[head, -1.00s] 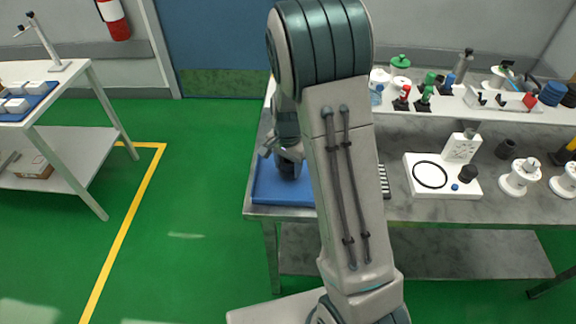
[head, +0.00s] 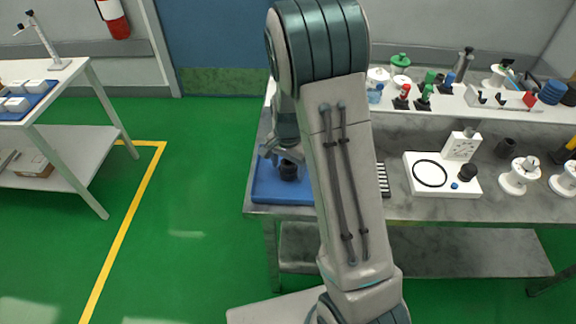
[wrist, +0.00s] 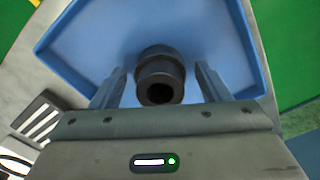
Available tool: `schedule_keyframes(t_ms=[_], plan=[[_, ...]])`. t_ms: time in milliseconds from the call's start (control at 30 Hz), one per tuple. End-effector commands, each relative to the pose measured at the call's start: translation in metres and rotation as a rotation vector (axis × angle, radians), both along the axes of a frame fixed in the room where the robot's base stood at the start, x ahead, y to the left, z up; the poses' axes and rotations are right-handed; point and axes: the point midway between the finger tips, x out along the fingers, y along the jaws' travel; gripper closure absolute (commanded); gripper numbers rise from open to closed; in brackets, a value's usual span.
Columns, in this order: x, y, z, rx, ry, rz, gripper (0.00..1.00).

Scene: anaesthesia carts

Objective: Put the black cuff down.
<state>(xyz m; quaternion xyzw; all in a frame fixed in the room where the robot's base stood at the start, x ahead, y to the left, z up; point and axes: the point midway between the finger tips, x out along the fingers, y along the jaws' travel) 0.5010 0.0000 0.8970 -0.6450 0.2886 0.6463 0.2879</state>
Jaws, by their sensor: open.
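The black cuff (wrist: 160,76) is a short, dark, stepped cylinder with a round hole in its end. In the wrist view it is on the blue tray (wrist: 100,30), between the two fingers of my gripper (wrist: 160,85), with a gap on each side. In the head view the cuff (head: 289,170) is at the left end of the metal table, over the blue tray (head: 275,195). My gripper (head: 280,153) is open just above it. My arm hides the right part of the tray.
A white board with a black ring (head: 430,174) lies to the right on the metal table (head: 400,207). White spools (head: 519,178) and dark cylinders stand further right. A shelf behind holds several bottles. A white table (head: 70,75) is at the left, with open green floor between.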

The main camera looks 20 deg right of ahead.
Motion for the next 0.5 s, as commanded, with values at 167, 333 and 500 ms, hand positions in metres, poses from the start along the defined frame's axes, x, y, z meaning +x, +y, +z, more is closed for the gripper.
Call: schedule_keyframes(t_ms=[167, 333, 500], plan=[[0.001, 0.000, 0.032, 0.000, -0.007, 0.001, 0.31], [0.001, 0.000, 0.071, 0.001, -0.007, 0.001, 0.31], [0.001, 0.000, 0.100, 0.000, -0.005, 0.001, 0.31]])
